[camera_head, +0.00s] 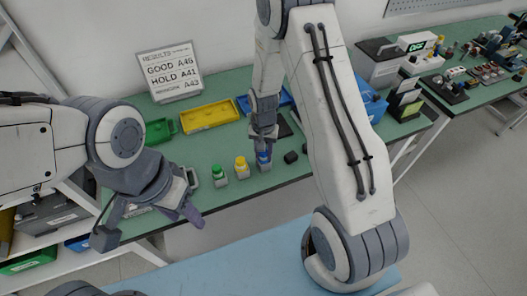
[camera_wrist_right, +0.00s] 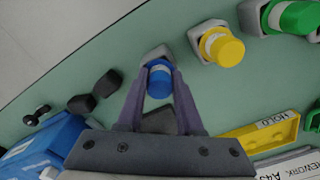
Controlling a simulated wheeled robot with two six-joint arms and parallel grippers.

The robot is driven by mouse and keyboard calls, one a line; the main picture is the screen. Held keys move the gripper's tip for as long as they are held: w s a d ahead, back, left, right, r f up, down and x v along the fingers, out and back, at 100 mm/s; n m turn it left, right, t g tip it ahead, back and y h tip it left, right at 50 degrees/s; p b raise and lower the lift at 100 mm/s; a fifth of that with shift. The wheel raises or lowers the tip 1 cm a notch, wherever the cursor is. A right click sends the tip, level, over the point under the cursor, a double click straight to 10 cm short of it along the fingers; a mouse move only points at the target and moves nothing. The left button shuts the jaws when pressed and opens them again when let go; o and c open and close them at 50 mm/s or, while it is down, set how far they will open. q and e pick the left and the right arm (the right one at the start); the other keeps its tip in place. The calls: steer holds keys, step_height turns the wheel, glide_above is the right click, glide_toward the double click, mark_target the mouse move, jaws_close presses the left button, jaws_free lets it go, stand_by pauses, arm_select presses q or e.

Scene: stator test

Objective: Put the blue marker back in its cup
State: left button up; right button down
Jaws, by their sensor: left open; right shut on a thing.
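The blue marker (camera_wrist_right: 159,80) is between the fingertips of my right gripper (camera_wrist_right: 158,90), which is shut on it. In the head view the right gripper (camera_head: 264,140) points down, with the blue marker (camera_head: 264,157) under it. A grey cup (camera_wrist_right: 154,53) shows just behind the marker in the right wrist view, lined up with it. The marker hides most of the cup, and I cannot tell how deep the marker sits in it. My left gripper (camera_head: 150,222) is open and empty at the lower left, in front of the table's edge.
A yellow marker (camera_head: 241,163) and a green marker (camera_head: 217,171) stand in grey cups left of the blue one. Black blocks (camera_head: 291,157) lie to its right. A yellow tray (camera_head: 209,116), a green tray (camera_head: 160,131) and a sign (camera_head: 169,73) are behind. Green tabletop (camera_head: 205,150) is clear between.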

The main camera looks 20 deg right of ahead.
steer(key=shift+f, duration=0.2)
steer(key=c, duration=0.5)
jaws_free()
steer(key=shift+c, duration=0.2)
steer(key=shift+r, duration=0.2)
step_height(320, 180, up, 12)
steer(key=b, duration=0.2)
steer(key=s+a+r+n, duration=0.8)
steer(key=s+a+n, duration=0.1)
steer(key=s+a, duration=0.45)
steer(key=s+r+n+y, duration=0.1)
steer(key=s+n, duration=0.3)
steer(key=s, duration=0.6)
steer(key=shift+a+r+n, duration=0.2)
steer(key=shift+a+n, duration=0.05)
steer(key=shift+n, duration=0.15)
